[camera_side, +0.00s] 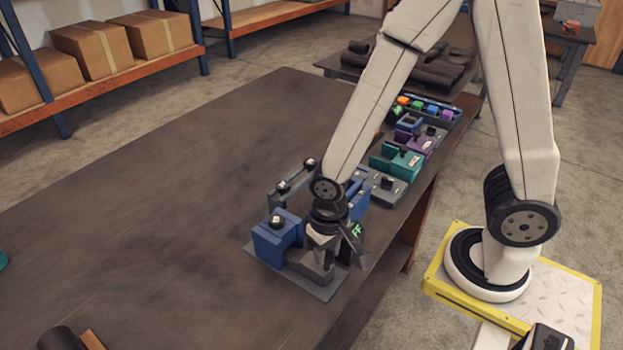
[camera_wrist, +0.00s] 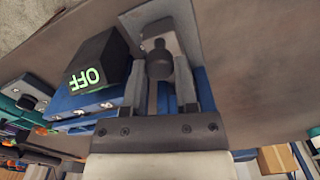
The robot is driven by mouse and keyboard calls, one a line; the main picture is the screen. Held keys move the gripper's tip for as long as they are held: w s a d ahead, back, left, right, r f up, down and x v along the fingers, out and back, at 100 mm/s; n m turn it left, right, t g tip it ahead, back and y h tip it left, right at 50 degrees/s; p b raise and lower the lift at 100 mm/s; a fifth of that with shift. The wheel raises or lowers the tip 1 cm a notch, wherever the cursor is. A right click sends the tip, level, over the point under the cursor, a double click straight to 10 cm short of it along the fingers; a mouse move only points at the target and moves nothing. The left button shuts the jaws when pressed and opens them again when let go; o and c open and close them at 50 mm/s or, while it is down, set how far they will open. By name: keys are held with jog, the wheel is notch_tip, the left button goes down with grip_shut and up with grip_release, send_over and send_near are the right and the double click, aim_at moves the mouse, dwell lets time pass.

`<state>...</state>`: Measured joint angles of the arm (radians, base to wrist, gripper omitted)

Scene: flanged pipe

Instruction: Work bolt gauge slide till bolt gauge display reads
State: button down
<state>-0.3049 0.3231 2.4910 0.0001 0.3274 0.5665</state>
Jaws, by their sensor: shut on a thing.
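The bolt gauge is a blue block (camera_side: 275,243) on a grey base plate (camera_side: 322,290) near the table's right edge. Its black display (camera_wrist: 97,72) shows green OFF, upside down in the wrist view. The same display (camera_side: 357,231) is partly hidden behind my gripper in the side view. My gripper (camera_side: 335,246) is low over the gauge. In the wrist view its two fingers stand on either side of a dark knob on the gauge slide (camera_wrist: 159,62), and my gripper (camera_wrist: 160,78) is shut on it. The finger contact is small and partly hidden.
Behind the gauge, a row of other fixtures lines the table edge: a grey one (camera_side: 386,187), a teal one (camera_side: 400,160), a purple one (camera_side: 424,139) and a tray of coloured blocks (camera_side: 440,112). The table (camera_side: 150,200) is largely clear to the left.

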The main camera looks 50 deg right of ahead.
dwell(0.7)
jog(key=shift+w, duration=1.1)
jog(key=shift+c, duration=1.9)
grip_release()
jog(key=shift+r, duration=0.15)
notch_tip(320, 180, up, 8)
jog(key=shift+f, duration=0.25)
jog(key=shift+d, duration=0.1)
jog(key=shift+w+d+f+n+t, duration=0.1)
jog(key=shift+d+n+t, duration=0.4)
jog(key=shift+d, duration=0.8)
jog(key=shift+w+d+f+n+t, duration=0.15)
jog(key=shift+d+n+t, duration=0.3)
jog(key=shift+d, duration=0.85)
jog(key=shift+w+d+r+n+t, duration=0.1)
jog(key=shift+d+n+t, duration=0.35)
jog(key=shift+d, duration=0.85)
